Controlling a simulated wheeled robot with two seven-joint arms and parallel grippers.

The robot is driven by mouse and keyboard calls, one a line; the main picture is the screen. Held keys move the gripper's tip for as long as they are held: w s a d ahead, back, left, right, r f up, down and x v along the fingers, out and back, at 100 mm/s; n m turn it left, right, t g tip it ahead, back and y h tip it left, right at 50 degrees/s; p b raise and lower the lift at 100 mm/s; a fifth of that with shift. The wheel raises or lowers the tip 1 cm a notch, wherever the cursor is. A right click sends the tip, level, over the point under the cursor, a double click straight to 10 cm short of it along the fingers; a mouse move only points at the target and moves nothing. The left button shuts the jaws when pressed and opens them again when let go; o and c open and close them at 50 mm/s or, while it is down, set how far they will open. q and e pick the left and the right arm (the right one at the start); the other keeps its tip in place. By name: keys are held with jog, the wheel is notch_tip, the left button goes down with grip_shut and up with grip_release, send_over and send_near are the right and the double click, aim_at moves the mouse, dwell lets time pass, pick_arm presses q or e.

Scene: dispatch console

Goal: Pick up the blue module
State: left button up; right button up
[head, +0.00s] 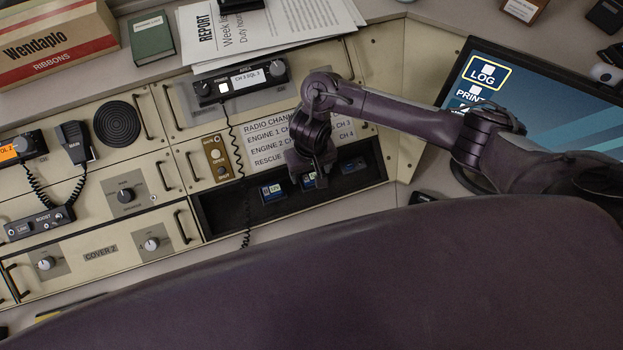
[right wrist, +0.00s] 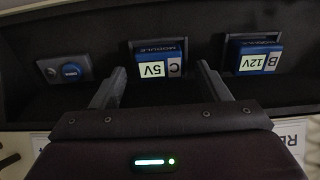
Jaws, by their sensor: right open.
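Two blue modules with pale labels sit in slots in the dark recessed bay (head: 225,215) of the console. The module marked C 5V (right wrist: 153,66) is at the middle of the right wrist view and also shows in the head view (head: 309,182), partly covered by my gripper. The module marked B 12V (right wrist: 255,58) is to its right there, and to its left in the head view (head: 271,192). My right gripper (right wrist: 161,74) is open, its fingers either side of the C module in the picture, with no visible grip. My left gripper is out of view.
A small grey plate with a blue knob (right wrist: 71,71) is at the left of the wrist view. A label panel (head: 265,135) and a radio with a coiled cord (head: 240,82) are above the bay. A monitor (head: 545,95) stands at the right.

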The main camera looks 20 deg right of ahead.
jog(key=shift+f, duration=0.3)
jog(key=shift+c, duration=0.4)
jog(key=c, duration=1)
jog(key=shift+r, duration=0.1)
jog(key=shift+c, duration=0.2)
